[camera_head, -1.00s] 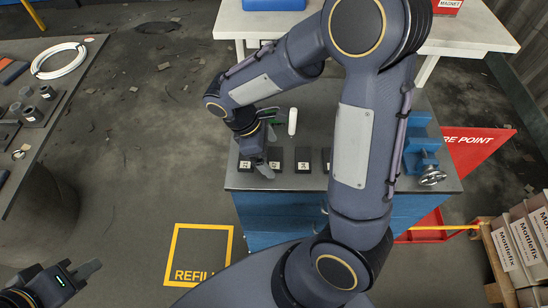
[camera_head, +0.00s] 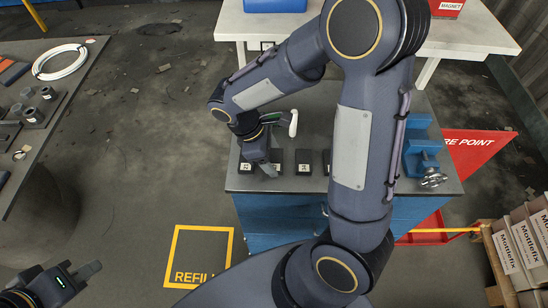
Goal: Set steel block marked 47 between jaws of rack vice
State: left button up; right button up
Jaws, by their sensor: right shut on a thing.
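Several dark steel blocks with white number labels stand in a row along the front of the bench top, among them a left block (camera_head: 246,167) and a block right of the gripper (camera_head: 303,161). The numbers are too small to read surely. My right gripper (camera_head: 270,169) points down among the left blocks and is shut on a dark block (camera_head: 276,158), partly hidden by the gripper.
A white table (camera_head: 480,35) with a blue bin (camera_head: 275,5) is behind the bench (camera_head: 285,210). A side table (camera_head: 60,80) is left. Boxes (camera_head: 525,235) stand at the lower right.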

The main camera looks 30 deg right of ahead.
aim_at(279, 161)
jog(key=shift+r, duration=0.1)
jog(key=shift+r, duration=0.55)
notch_tip(279, 161, up, 2)
jog(key=shift+s+a+r, duration=0.1)
jog(key=shift+a+r, duration=0.05)
jog(key=shift+r, duration=0.1)
jog(key=s+a+r, duration=0.7)
jog(key=s+r, duration=0.2)
jog(key=s, duration=0.3)
